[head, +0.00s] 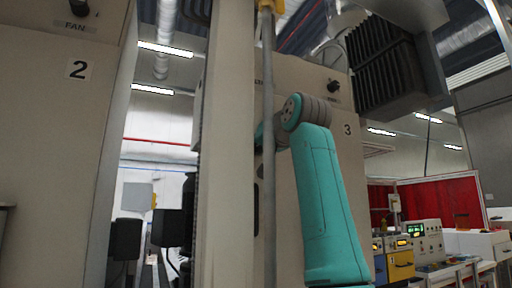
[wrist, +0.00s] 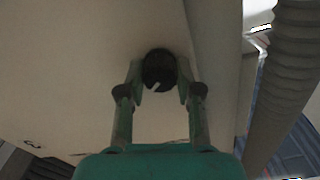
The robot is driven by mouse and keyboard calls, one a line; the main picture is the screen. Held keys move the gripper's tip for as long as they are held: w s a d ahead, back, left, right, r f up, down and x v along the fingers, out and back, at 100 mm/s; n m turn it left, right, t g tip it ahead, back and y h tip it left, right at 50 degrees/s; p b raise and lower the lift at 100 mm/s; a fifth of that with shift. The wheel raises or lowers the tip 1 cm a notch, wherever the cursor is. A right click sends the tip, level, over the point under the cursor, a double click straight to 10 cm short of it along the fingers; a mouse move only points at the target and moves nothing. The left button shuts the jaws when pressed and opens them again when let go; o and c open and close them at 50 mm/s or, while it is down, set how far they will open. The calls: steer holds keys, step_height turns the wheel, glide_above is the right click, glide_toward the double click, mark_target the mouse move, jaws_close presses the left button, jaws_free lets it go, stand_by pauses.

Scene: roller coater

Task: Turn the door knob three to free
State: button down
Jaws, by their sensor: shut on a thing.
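In the wrist view a round black knob (wrist: 158,66) sits on a pale panel, with a small white mark slanting on its lower part. My gripper (wrist: 159,84) is shut on this knob, one finger on each side. In the head view the cabinet marked 3 (head: 347,130) stands behind my teal arm. The arm's far end goes behind a pale upright post, so my gripper and the held knob are hidden there. Part of a label shows beside the post, too small to read.
Another black knob (head: 334,86) is on cabinet 3, clear of my arm. The pale post (head: 228,150) and a thin grey pipe (head: 268,200) stand close in front. Cabinet 2 (head: 50,150) is at left. A ribbed hose (wrist: 290,70) runs right of the knob in the wrist view.

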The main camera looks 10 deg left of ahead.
steer(key=shift+m, duration=1.1)
steer(key=c, duration=0.8)
jaws_free()
steer(key=shift+o, duration=0.2)
steer(key=v, duration=1.2)
